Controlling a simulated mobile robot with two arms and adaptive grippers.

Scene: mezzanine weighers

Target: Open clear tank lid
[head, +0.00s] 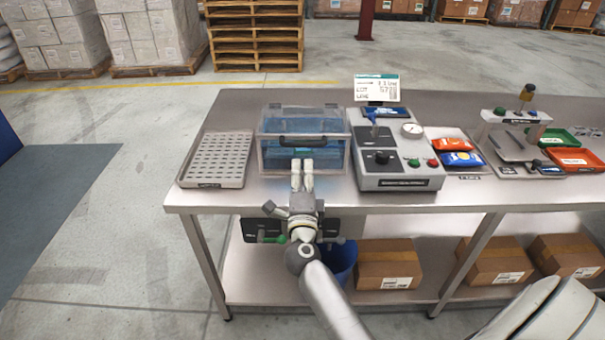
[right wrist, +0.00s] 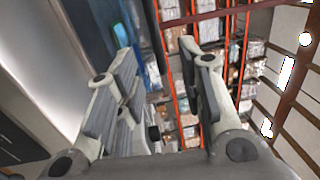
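The clear tank (head: 263,152) stands on the metal bench, with blue inside it. Its clear lid (head: 303,121) lies shut over the top, and a dark handle (head: 303,140) runs along the lid's front edge. My right gripper (head: 302,164) is in front of the tank, its fingers pointing at the front wall below the handle. In the right wrist view the fingers (right wrist: 156,55) are apart with nothing between them. A blue-tinted edge shows beside the left finger; I cannot tell whether a finger touches the tank. My left gripper is not in view.
A perforated tray (head: 236,182) lies left of the tank. A grey control box (head: 400,183) with a gauge and buttons stands close on its right. Red and blue packets (head: 462,159) lie farther right. Cardboard boxes (head: 388,264) sit on the lower shelf.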

